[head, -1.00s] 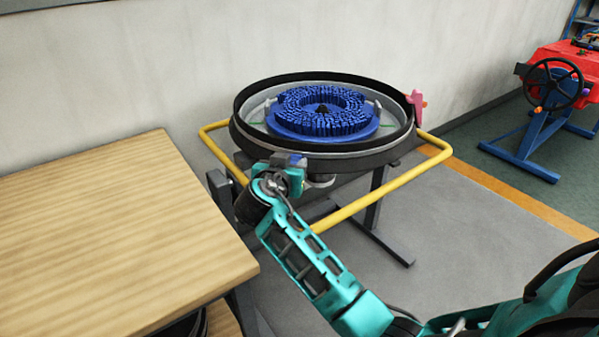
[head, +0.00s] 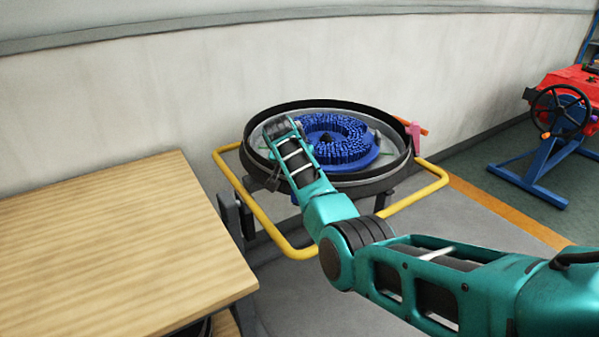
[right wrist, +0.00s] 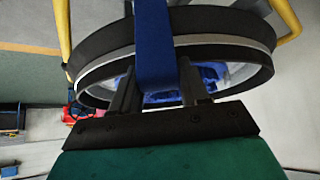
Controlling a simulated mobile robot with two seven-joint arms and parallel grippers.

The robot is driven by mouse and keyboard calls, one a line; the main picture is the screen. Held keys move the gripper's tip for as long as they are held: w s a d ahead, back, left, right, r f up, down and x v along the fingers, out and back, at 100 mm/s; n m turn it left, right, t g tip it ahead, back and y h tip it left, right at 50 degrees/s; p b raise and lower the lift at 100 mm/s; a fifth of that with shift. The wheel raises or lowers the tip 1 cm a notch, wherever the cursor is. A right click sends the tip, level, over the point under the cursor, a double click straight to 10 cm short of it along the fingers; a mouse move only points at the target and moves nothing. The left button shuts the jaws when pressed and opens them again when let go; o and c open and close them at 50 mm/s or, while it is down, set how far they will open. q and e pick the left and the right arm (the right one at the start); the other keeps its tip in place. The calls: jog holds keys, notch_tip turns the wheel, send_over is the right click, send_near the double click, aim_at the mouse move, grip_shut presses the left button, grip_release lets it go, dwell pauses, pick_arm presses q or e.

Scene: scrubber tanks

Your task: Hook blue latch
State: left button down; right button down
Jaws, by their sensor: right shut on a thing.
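The blue latch (right wrist: 153,38) shows in the right wrist view as a blue bar crossing the rim of the round tank (right wrist: 103,52). My right gripper (right wrist: 157,80) has one finger on each side of the bar and is shut on it. In the head view the tank (head: 378,184) has a dark rim and a blue ring brush (head: 345,150) inside. My right arm reaches over its front left rim there and hides the right fingers. A small blue piece shows below the rim, too small to make out. My left gripper is not in view.
A yellow tube frame (head: 250,213) surrounds the tank. A pink latch with an orange tip (head: 414,131) sits at the rim's right side. A wooden table (head: 110,250) stands at left, a wall behind. A red machine with a handwheel (head: 560,111) stands at far right.

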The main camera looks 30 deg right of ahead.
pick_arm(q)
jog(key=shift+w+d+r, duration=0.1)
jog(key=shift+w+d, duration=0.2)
pick_arm(e)
jog(key=shift+w+d+f, duration=0.1)
jog(key=shift+w+d, duration=0.45)
jog(key=shift+d, duration=0.1)
jog(key=shift+f, duration=0.1)
jog(key=c, duration=0.6)
grip_release()
jog(key=shift+c, duration=0.2)
jog(key=shift+s+a+r+p, duration=0.15)
jog(key=shift+a+r+p, duration=0.15)
jog(key=shift+r, duration=0.25)
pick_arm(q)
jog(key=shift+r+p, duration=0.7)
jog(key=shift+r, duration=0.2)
pick_arm(e)
jog(key=v, duration=1.1)
jog(key=shift+s+a+r, duration=0.15)
jog(key=shift+s+r, duration=0.05)
jog(key=shift+r, duration=0.05)
